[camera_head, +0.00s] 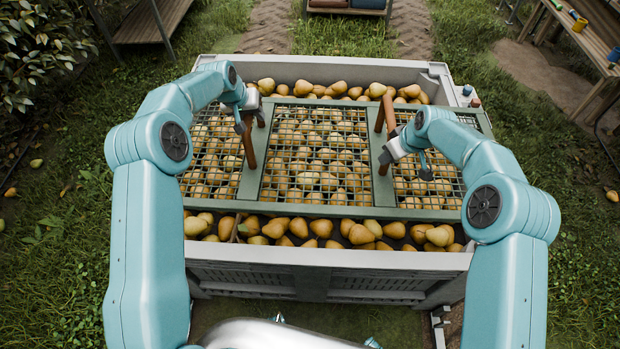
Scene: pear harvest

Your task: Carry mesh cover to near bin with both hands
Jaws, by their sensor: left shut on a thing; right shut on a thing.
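The mesh cover (318,211) is a green-grey frame with wire mesh and two upright brown handles. It lies over the pears in the grey bin (320,258), with rows of pears showing past its far and near edges. I cannot tell whether it touches the pears. My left gripper (246,122) is shut on the cover's left handle (249,150). My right gripper (384,158) is shut on the cover's right handle (390,112). The fingertips are partly hidden by the grippers' own bodies.
Small bottles (470,96) stand at the bin's far right corner. A wooden bench (590,42) with tools is at the upper right, and a wooden platform (150,20) at the upper left. A bush (40,50) is at far left. Grass lies on both sides.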

